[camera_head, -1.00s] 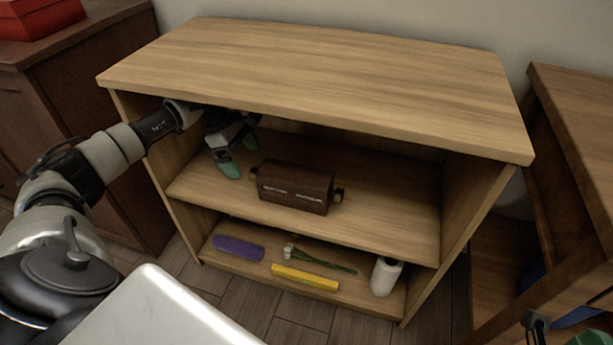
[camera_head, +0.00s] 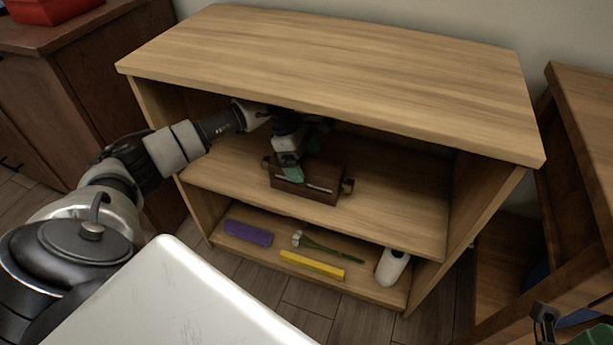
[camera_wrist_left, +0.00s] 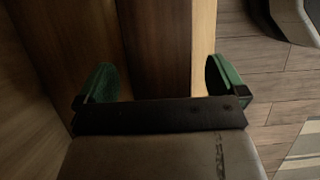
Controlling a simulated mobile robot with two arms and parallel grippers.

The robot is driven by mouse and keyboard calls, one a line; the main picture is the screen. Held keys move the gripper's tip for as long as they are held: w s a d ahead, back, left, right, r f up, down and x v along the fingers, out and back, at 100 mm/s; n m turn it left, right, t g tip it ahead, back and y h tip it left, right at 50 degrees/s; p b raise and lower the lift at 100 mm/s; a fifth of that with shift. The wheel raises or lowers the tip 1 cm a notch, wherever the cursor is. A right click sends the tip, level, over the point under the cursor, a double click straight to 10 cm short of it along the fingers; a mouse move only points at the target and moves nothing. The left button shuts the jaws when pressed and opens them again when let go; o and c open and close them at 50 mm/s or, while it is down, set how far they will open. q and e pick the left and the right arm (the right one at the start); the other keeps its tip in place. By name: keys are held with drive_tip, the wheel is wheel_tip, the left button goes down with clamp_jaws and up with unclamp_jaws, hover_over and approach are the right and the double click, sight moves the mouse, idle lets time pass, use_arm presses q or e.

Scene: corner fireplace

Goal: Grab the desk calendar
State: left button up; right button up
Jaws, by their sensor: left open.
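The desk calendar (camera_head: 318,187) is a dark brown wooden block with a small knob at each end and pale windows on its front. It lies on the middle shelf of the light wood unit. My left gripper (camera_head: 302,158) is open over it, one green fingertip in front of its face and the other farther back. In the left wrist view, a dark brown surface (camera_wrist_left: 155,45), likely the calendar, shows between the spread fingers (camera_wrist_left: 163,83); I see no contact. A green piece of my right gripper (camera_head: 590,337) shows at the bottom right corner, mostly cut off.
The shelf top (camera_head: 330,70) hangs close above my left arm. The lower shelf holds a purple block (camera_head: 248,233), a yellow bar (camera_head: 312,265), a green-stemmed item (camera_head: 330,249) and a white bottle (camera_head: 391,267). The middle shelf's right part (camera_head: 410,205) is clear.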

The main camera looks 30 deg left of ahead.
use_arm(q)
drive_tip(key=b+x, duration=0.2)
drive_tip(key=x, duration=0.2)
drive_tip(key=shift+r, duration=0.1)
drive_tip(key=c, duration=1.1)
drive_tip(key=shift+r, duration=0.15)
